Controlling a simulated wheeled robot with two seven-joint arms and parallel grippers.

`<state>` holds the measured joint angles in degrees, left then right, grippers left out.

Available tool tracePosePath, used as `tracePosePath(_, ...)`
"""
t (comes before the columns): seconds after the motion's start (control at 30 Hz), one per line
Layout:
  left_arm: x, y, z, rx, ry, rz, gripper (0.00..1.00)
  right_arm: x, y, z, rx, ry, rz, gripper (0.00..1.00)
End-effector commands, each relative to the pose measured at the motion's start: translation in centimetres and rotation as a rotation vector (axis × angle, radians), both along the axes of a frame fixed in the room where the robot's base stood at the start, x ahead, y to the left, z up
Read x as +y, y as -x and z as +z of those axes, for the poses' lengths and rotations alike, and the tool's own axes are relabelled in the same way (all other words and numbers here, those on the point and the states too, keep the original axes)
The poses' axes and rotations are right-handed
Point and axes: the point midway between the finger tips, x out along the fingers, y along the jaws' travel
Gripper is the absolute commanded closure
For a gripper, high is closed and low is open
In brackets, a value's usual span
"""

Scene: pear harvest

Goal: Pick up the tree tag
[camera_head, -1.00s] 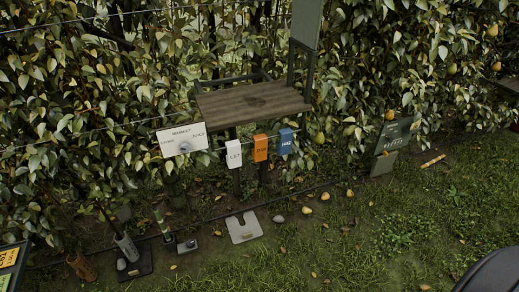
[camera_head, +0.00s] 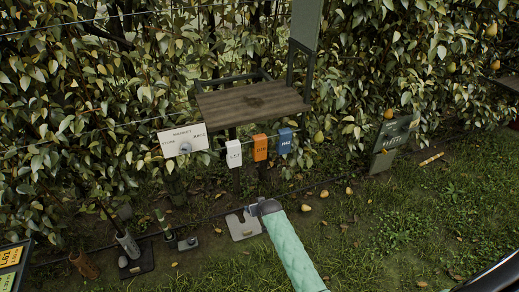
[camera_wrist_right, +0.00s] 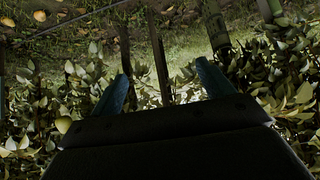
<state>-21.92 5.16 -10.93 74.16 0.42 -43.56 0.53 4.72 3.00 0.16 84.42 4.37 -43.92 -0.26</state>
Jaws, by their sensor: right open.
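Three tags hang in a row at the front of a wooden shelf: a white tag (camera_head: 233,154), an orange tag (camera_head: 260,147) and a blue tag (camera_head: 285,141). Which of them is the tree tag I cannot tell. My right gripper (camera_head: 262,207) is below the tags in the head view, in front of the grey plate on the ground. In the right wrist view its two fingers (camera_wrist_right: 163,85) are apart with nothing between them; leaves and posts show beyond. No tag can be made out in that view. My left gripper is not in view.
The wooden shelf (camera_head: 250,103) stands against the leafy hedge. A white market sign (camera_head: 183,140) hangs left of the tags. A dark green board (camera_head: 393,142) leans at right. The grey plate (camera_head: 243,226) and several small items lie along the hedge foot. Grass at right is open.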

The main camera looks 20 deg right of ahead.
Motion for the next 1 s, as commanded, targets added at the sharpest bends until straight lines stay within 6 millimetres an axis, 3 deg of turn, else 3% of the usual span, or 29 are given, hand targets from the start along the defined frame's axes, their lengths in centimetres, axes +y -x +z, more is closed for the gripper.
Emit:
tracePosePath(0.03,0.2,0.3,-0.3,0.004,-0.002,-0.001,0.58,-0.8,-2.3,3.2,-0.048,-0.011,-0.014,0.20)
tracePosePath(0.2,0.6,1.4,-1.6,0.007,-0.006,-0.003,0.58,-3.7,-7.1,11.2,-0.181,-0.041,-0.047,0.20)
tracePosePath(0.4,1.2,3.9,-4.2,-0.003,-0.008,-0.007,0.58,-7.6,-8.4,17.4,-0.331,-0.047,-0.061,0.20)
tracePosePath(0.63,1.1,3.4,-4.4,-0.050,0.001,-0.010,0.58,-7.3,-8.8,18.8,-0.391,0.008,-0.008,0.20)
tracePosePath(1.0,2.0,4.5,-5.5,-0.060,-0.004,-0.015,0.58,-7.2,-11.2,17.9,-0.388,0.022,0.001,0.20)
